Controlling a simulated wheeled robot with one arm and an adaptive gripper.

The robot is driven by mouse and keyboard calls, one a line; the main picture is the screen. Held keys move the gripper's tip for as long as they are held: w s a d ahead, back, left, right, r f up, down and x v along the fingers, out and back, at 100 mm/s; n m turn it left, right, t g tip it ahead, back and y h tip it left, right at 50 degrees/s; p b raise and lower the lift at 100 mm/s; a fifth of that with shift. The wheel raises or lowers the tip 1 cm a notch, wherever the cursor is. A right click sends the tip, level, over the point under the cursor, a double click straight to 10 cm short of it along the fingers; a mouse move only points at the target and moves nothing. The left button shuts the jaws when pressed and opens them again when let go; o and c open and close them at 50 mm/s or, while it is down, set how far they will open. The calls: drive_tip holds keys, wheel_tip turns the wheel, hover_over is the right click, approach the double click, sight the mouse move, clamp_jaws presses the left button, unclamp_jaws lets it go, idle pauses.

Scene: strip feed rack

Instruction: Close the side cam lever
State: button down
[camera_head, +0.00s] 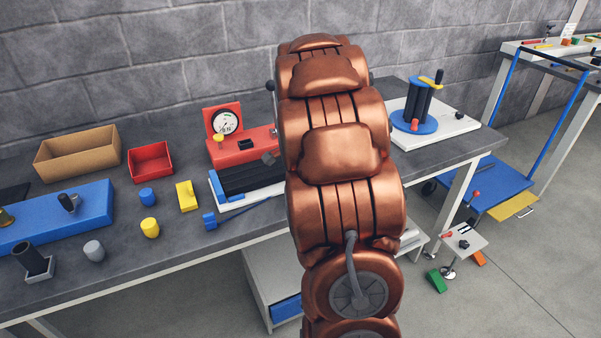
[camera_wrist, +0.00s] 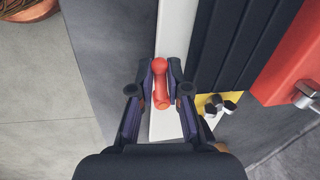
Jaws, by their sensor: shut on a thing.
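In the wrist view, a small red lever (camera_wrist: 161,92) with a round end stands over a white base strip (camera_wrist: 168,125). My gripper (camera_wrist: 160,72) is shut on the lever, with one finger on each side of it. Black ribbed rails (camera_wrist: 243,45) run alongside to the right of the lever. In the head view, black rails on a white base (camera_head: 248,180) show left of my arm. My arm hides the gripper and the lever there.
In the wrist view, a yellow part (camera_wrist: 204,101) with metal bolts and a red block (camera_wrist: 290,65) lie right of the lever. In the head view, a red gauge stand (camera_head: 238,148), red bin (camera_head: 151,162) and yellow block (camera_head: 187,196) share the grey bench (camera_head: 120,265).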

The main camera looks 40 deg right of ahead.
drive_tip(key=shift+w+d+m+p, duration=0.1)
drive_tip(key=shift+w+m+p, duration=0.4)
drive_tip(key=shift+m, duration=0.4)
drive_tip(key=c, duration=1.2)
unclamp_jaws()
drive_tip(key=shift+o, duration=0.2)
wheel_tip(320, 180, up, 8)
drive_tip(key=s, duration=0.1)
drive_tip(key=shift+s+a, duration=0.25)
drive_tip(key=shift+s, duration=0.05)
drive_tip(key=shift+f, duration=0.1)
